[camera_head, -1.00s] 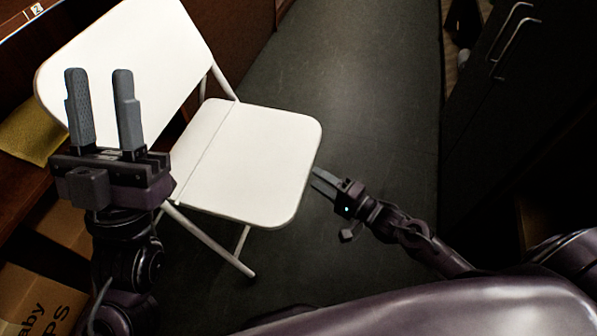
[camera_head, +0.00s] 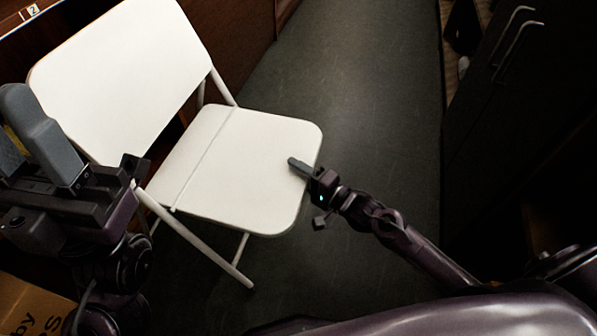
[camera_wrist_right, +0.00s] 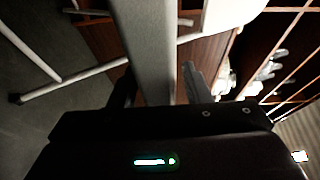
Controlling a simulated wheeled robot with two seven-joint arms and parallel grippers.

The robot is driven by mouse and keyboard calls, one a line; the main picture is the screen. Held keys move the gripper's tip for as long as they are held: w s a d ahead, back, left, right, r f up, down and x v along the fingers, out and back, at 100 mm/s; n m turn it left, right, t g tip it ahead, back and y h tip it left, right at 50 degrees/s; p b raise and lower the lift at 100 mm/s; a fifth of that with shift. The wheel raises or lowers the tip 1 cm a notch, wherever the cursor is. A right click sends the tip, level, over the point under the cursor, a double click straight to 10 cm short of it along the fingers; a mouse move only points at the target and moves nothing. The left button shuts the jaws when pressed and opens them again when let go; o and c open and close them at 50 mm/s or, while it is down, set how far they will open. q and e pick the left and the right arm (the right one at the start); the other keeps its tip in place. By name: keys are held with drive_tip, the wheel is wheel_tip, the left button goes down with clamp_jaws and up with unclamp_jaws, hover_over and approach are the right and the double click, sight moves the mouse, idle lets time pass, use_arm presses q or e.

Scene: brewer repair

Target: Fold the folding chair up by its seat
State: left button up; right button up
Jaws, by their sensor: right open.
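The white folding chair (camera_head: 125,75) stands unfolded, with its seat (camera_head: 235,160) down and its backrest up at the left. My right gripper (camera_head: 298,166) is at the seat's right edge in the head view. One finger shows over the seat's top; the other is hidden there. In the right wrist view the seat (camera_wrist_right: 147,45) appears edge-on between the two spread fingers of the right gripper (camera_wrist_right: 157,80). Whether either finger touches it cannot be told. My left gripper (camera_head: 28,130) is raised at the left, open and empty, its fingers in front of the chair's left side.
A cardboard box (camera_head: 35,305) lies at the lower left. Dark cabinets (camera_head: 525,110) with metal handles line the right side. The dark floor (camera_head: 365,90) between chair and cabinets is clear. Brown wooden furniture (camera_head: 240,40) stands behind the chair.

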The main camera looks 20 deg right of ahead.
clamp_jaws()
drive_tip(key=shift+r+p, duration=0.25)
drive_tip(key=shift+p, duration=0.1)
